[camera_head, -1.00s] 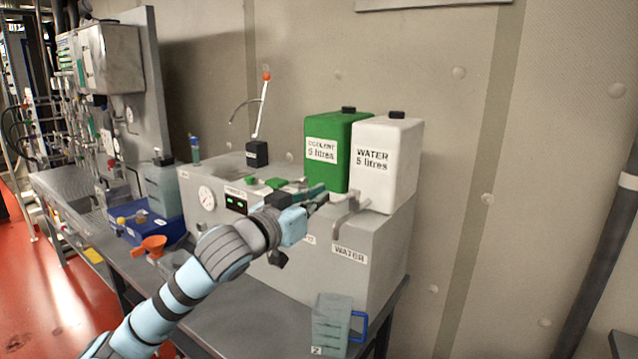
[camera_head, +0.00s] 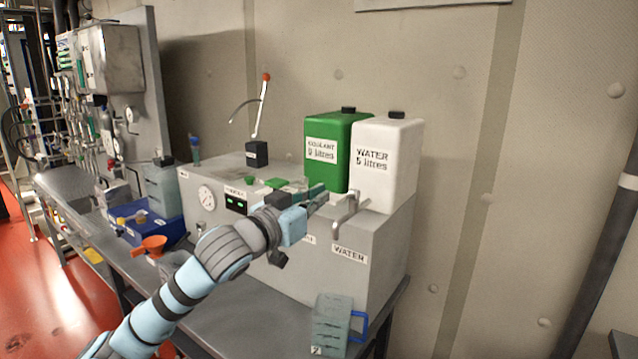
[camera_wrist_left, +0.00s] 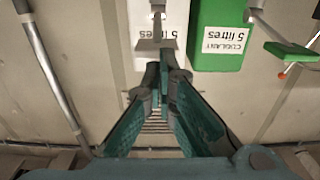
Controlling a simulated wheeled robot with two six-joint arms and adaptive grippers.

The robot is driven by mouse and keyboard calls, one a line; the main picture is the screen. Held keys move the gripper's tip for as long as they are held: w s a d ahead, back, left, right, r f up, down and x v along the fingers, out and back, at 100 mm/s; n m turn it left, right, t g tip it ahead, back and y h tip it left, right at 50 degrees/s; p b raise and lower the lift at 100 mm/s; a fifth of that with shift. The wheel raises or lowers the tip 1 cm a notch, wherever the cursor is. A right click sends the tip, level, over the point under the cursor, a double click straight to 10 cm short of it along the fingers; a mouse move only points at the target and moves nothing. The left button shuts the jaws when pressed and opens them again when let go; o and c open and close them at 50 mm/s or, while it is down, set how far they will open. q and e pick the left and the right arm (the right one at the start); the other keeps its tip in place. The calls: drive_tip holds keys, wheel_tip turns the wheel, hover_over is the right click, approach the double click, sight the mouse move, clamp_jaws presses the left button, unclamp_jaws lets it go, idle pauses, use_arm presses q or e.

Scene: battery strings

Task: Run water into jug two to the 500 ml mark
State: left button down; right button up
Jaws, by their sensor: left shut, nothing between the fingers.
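Jug two (camera_head: 330,325) is a clear, marked jug with a blue handle (camera_head: 358,325). It stands upright on the bench at the front right, below the WATER label (camera_head: 349,254). I cannot read its water level. The grey water tap (camera_head: 346,210) sticks out above the jug, in front of the white WATER container (camera_head: 386,160). My left gripper (camera_head: 322,194) is shut and empty, just left of the tap. In the left wrist view its fingertips (camera_wrist_left: 166,66) point at the tap (camera_wrist_left: 156,42); I cannot tell whether they touch it. My right gripper is out of view.
The green COOLANT container (camera_head: 327,155) stands left of the white one on the grey cabinet (camera_head: 385,255).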

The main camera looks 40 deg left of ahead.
use_arm(q)
drive_tip(key=shift+r, duration=0.15)
use_arm(e)
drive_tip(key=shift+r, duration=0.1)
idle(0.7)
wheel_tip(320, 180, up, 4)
drive_tip(key=p, duration=0.5)
use_arm(q)
drive_tip(key=s+r+b, duration=0.6)
drive_tip(key=s+b, duration=0.3)
drive_tip(key=b, duration=0.2)
drive_tip(key=shift+s+b, duration=0.35)
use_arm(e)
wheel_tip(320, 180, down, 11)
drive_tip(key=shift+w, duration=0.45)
use_arm(q)
drive_tip(key=shift+d, duration=0.1)
